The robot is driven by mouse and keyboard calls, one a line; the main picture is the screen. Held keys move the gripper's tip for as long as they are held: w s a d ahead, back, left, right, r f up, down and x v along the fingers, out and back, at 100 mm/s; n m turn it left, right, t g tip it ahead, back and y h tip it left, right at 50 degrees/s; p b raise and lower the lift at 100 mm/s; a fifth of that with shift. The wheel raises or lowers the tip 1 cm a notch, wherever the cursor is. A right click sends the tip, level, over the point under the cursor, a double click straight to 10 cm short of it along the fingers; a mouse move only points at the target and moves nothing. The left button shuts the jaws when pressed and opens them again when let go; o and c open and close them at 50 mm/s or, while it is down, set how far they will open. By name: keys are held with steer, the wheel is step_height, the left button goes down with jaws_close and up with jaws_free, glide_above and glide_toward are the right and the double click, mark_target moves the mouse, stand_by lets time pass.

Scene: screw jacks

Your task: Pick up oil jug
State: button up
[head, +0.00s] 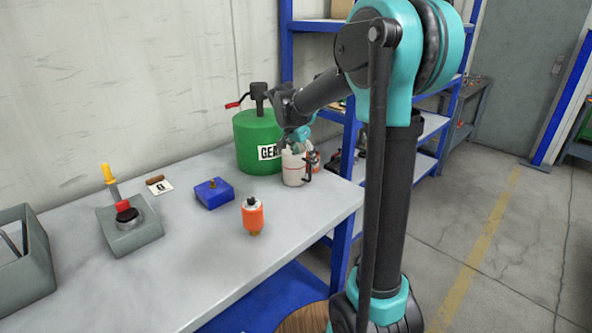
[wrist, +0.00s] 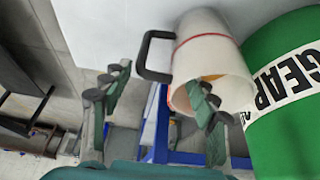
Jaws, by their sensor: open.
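The oil jug (head: 292,169) is a white jug with a thin red line. It stands on the bench in front of the green drum, near the bench's right end. In the wrist view the jug (wrist: 213,52) shows its black handle (wrist: 145,58) on the left side. My gripper (head: 299,141) is just above the jug in the head view and partly hides it. In the wrist view my gripper (wrist: 157,95) has its fingers spread apart. The right finger overlaps the jug's rim, and the handle appears between the fingers. I cannot tell whether they touch.
The green drum (head: 257,150) with a crank stands close beside the jug. An orange-and-white item (head: 313,161) is just behind it. A blue block (head: 214,193), an orange bottle (head: 253,215) and a grey holder (head: 130,232) are further left. A blue shelf post (head: 347,145) is close right.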

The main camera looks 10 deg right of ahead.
steer(key=shift+c, duration=0.4)
jaws_close()
steer(key=shift+r, duration=0.1)
